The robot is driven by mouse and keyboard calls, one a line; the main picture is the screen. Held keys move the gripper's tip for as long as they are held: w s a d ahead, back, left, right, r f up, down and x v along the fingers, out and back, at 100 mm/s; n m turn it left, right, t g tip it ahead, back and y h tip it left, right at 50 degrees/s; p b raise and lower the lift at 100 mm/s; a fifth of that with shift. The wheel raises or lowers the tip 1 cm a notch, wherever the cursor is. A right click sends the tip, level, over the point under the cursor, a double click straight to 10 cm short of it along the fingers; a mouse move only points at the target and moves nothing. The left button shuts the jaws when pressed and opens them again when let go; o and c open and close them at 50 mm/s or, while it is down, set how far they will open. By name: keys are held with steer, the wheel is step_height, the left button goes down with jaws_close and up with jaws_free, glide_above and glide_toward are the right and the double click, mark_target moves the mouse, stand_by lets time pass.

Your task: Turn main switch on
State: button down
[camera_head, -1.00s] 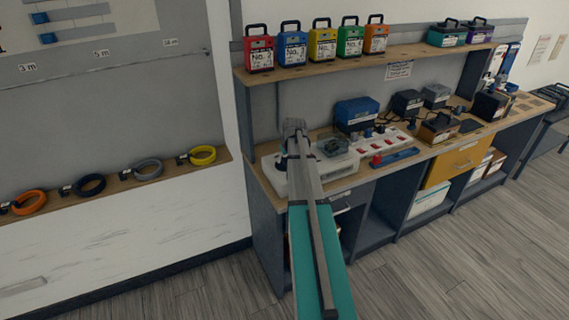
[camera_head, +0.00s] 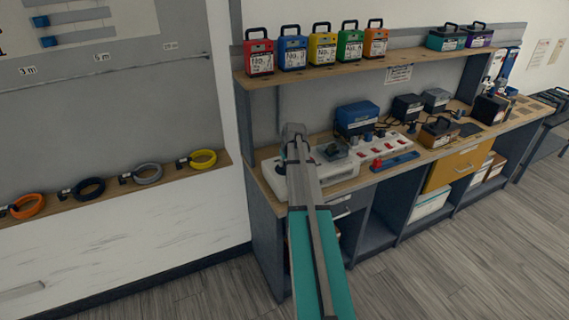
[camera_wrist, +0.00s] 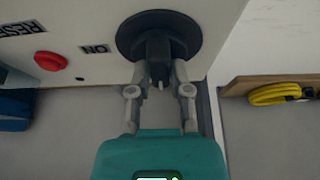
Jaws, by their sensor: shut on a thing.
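The main switch (camera_wrist: 158,40) is a black knob with a grip bar on a wide round black base, set on a white panel (camera_wrist: 115,15) in the wrist view. An ON label (camera_wrist: 95,48) is beside it on the left, and the lettering appears upside down. My gripper (camera_wrist: 159,72) is shut on the switch's grip bar, one finger on each side. In the head view a long white unit (camera_head: 343,172) lies on the bench behind my arm. The switch and my fingertips cannot be made out there.
A red button (camera_wrist: 50,61) sits left of the ON label, near a RESET label (camera_wrist: 22,27). In the head view a blue box (camera_head: 357,117) stands behind the white unit. Coloured cases line the shelf (camera_head: 330,70) above. A yellow coil (camera_head: 203,158) lies left.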

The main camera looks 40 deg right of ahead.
steer(key=shift+a, duration=0.1)
steer(key=shift+m, duration=0.4)
steer(key=m, duration=0.2)
steer(key=m+h, duration=0.1)
steer(key=shift+m+g+h, duration=0.3)
steer(key=shift+m, duration=0.1)
steer(key=m+g+h, duration=0.1)
steer(key=m, duration=0.3)
steer(key=shift+w, duration=0.15)
steer(key=m+g, duration=0.1)
steer(key=m, duration=0.1)
steer(key=m+g, duration=0.1)
steer(key=m, duration=0.2)
steer(key=shift+h, duration=0.4)
steer(key=shift+a+m+g, duration=0.1)
steer(key=shift+m+g, duration=0.7)
steer(key=shift+m, duration=1.5)
